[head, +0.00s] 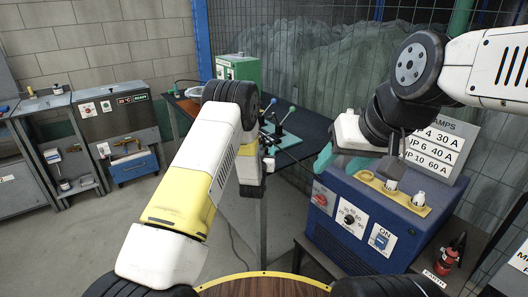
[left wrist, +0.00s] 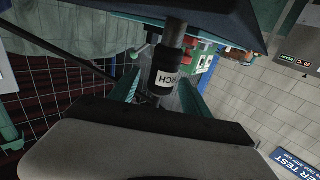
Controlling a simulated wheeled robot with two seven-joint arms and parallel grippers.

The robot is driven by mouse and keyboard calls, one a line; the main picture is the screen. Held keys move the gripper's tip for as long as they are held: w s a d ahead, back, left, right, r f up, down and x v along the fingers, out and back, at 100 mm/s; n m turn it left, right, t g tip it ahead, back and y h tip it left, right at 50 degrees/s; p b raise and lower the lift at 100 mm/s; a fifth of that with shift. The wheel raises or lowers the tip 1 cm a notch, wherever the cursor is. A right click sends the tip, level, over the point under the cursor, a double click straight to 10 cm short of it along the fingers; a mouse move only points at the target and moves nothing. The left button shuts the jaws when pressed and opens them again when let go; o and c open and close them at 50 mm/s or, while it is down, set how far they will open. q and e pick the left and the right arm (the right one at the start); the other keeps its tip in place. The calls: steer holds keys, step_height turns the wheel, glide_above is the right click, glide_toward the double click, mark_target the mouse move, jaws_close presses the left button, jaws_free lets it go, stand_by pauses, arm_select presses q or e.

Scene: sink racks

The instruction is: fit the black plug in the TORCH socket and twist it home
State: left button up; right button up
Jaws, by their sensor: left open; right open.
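A black cylinder (left wrist: 166,72), which I take to be the black plug, carries a white label reading "…RCH". It shows in the left wrist view below a dark slab edge, with a dark stem above it. My left gripper (left wrist: 158,86) is open with its teal fingers either side of the cylinder; I cannot tell if they touch it. In the head view, my left arm hides its fingers.
A dark table (head: 312,128) with levers stands behind my left arm. The blue machine has a dial (head: 349,219), switches and a yellow strip (head: 425,211) holding small white pieces. A red fitting (head: 447,262) sits at right. The floor at left is clear.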

arm_select(q)
jaws_close()
steer(key=shift+r, duration=0.1)
stand_by(0.3)
